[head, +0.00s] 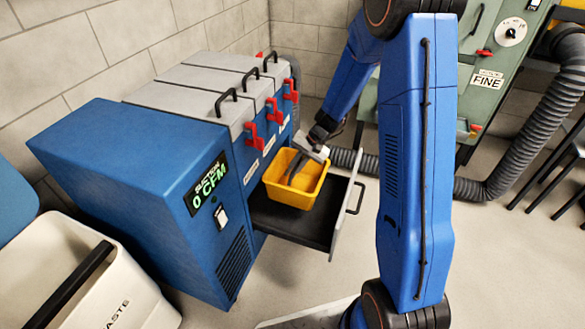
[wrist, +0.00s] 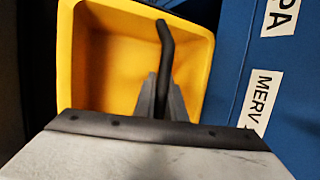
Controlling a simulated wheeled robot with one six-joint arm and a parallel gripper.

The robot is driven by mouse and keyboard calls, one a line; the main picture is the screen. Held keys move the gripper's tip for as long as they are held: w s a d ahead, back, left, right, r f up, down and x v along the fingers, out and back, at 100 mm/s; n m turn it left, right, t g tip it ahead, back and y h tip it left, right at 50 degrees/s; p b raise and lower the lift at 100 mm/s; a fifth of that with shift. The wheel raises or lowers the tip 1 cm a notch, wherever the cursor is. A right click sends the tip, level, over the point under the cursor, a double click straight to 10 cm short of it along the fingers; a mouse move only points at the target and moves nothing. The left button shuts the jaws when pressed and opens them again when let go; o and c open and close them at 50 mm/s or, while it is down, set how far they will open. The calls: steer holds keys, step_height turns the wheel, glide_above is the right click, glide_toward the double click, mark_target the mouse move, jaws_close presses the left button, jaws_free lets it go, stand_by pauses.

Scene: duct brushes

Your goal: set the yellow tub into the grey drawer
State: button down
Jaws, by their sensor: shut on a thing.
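The yellow tub (head: 287,195) is over the pulled-out grey drawer (head: 346,212), within its outline, and looks roughly level. I cannot tell whether its base touches the drawer floor. My gripper (head: 304,164) reaches down into the tub from above. In the wrist view my gripper (wrist: 161,97) is shut on a black bar (wrist: 165,42) that runs across the tub (wrist: 122,60) and looks like its handle. The metal of my gripper hides the near part of the tub. The drawer floor (head: 285,226) is dark, and its bare part shows in front of the tub.
The blue cabinet (head: 130,150) with a suction display stands left of the drawer. Red clamps (head: 272,108) and labelled lids line the unit behind. A white waste bin (head: 75,275) is at lower left. A grey hose (head: 530,150) curves at right. Floor right of the drawer is clear.

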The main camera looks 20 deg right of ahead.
mark_target(293, 184)
steer(key=shift+f, duration=3.5)
steer(key=c, duration=1.7)
jaws_free()
steer(key=shift+c, duration=0.2)
steer(key=a+r+v, duration=0.1)
steer(key=a+v, duration=0.1)
steer(key=v, duration=1.9)
steer(key=shift+d+r, duration=0.15)
steer(key=shift+r, duration=0.25)
